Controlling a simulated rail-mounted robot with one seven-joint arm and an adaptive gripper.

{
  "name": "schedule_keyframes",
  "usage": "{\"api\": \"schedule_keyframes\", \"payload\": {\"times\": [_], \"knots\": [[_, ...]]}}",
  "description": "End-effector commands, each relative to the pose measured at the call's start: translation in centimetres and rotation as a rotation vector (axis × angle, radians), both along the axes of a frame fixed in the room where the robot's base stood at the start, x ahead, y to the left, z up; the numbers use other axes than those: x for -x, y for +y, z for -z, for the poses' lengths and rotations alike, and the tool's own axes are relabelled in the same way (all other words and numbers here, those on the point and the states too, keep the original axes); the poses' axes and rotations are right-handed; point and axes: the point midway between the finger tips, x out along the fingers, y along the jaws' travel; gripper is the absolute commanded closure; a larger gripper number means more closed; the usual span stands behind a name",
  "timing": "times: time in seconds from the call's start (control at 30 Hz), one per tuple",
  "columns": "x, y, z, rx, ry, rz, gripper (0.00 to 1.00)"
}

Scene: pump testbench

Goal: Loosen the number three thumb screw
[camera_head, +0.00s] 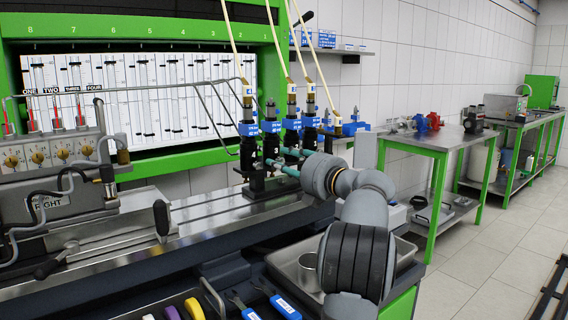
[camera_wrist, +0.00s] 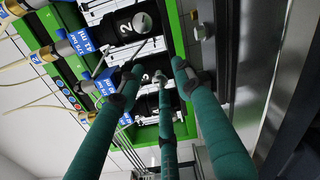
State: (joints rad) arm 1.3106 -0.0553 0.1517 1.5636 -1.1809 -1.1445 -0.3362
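In the wrist view, a black pump body marked 3 (camera_wrist: 146,78) sits between the fingertips of my gripper (camera_wrist: 158,74). A small pale round knob, seemingly the number three thumb screw (camera_wrist: 158,76), shows beside the middle fingertip. The three green fingers are spread apart around it; contact cannot be told. A black body marked 2 (camera_wrist: 125,28) with a silver thumb screw (camera_wrist: 142,22) lies above it in that view. In the head view, my gripper (camera_head: 277,158) reaches leftward to the row of black pump units (camera_head: 251,160); the number three screw is hidden there.
Blue labelled injectors (camera_head: 291,124) with pale hoses stand close above my fingers. The testbench rail (camera_head: 205,208) runs below. A metal tray (camera_head: 290,266) with a cup (camera_head: 308,272) is near the front. A green-framed table (camera_head: 440,142) stands to the right.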

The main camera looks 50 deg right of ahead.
Motion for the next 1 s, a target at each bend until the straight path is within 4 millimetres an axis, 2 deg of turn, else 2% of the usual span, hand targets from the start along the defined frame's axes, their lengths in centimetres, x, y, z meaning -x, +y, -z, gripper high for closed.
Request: {"api": "schedule_keyframes", "payload": {"times": [0.17, 0.27, 0.37, 0.7, 0.83, 1.0], "knots": [[0.1, 0.0, 0.0, 0.0, 0.0, 0.001, 0.65], [0.9, 0.1, -0.1, 0.001, -0.001, 0.003, 0.65], [2.3, 0.5, -0.1, 0.001, 0.0, 0.004, 0.65], [9.1, 2.5, -0.2, 0.001, 0.0, 0.004, 0.65], [10.7, 3.0, -0.2, 0.001, -0.001, 0.003, 0.65], [11.5, 3.3, -0.2, -0.001, 0.0, 0.0, 0.65]]}}
